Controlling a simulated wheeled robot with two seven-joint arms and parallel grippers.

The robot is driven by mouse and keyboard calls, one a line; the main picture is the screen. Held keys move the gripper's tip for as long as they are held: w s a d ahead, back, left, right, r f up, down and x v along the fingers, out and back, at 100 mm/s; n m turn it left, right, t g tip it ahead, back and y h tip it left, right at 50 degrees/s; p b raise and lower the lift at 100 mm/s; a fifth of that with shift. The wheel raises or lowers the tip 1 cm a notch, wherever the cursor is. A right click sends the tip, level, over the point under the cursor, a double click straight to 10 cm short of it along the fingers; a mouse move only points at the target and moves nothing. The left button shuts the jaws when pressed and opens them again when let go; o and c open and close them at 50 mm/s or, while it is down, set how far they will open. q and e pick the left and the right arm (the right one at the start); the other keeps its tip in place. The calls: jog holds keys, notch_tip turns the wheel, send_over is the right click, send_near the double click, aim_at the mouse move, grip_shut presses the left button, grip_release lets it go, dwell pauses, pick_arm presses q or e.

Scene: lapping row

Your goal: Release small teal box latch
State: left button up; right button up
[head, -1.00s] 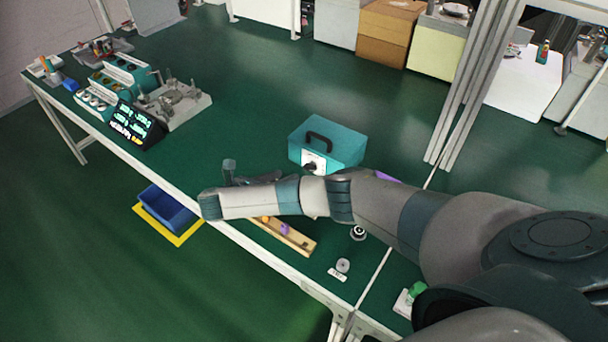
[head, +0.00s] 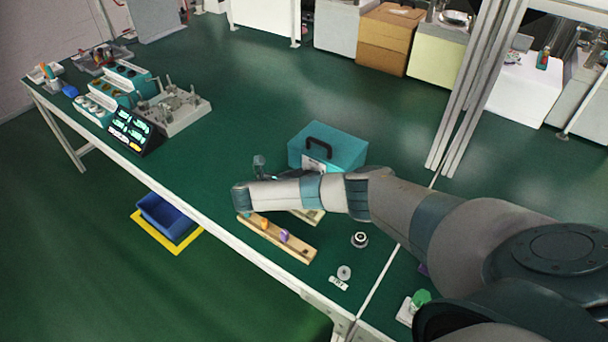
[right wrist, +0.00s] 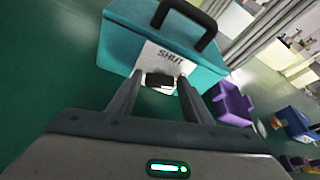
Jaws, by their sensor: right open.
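The small teal box (head: 340,146) with a black carry handle (head: 319,143) stands on the green table. Its front has a white plate (right wrist: 168,60) reading "SHUT" and a black latch (right wrist: 160,80) below the word. My right gripper (right wrist: 159,88) is open, its two fingers pointing at the box front with the latch showing between their tips. Whether the fingers touch the latch I cannot tell. In the head view my right forearm hides most of this gripper and the lower box front. My left gripper is not in view.
A wooden rack (head: 278,238) with small coloured pieces and a round black-and-white part (head: 359,239) lie near the front edge. A purple block (right wrist: 232,103) is right of the box in the wrist view. A grey fixture (head: 178,108) stands left. Table behind the box is clear.

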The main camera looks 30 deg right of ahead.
jog(key=c, duration=0.8)
jog(key=shift+s+r+p, duration=0.1)
jog(key=shift+r+p, duration=0.1)
jog(key=shift+p, duration=0.5)
jog(key=shift+s+d+m+t+y+p, duration=0.15)
jog(key=shift+m+t+y+p, duration=0.2)
jog(key=shift+m+p, duration=0.5)
jog(key=shift+f+m+t+p, duration=0.1)
jog(key=shift+m+t+p, duration=0.35)
jog(key=shift+p, duration=0.3)
jog(key=o, duration=0.8)
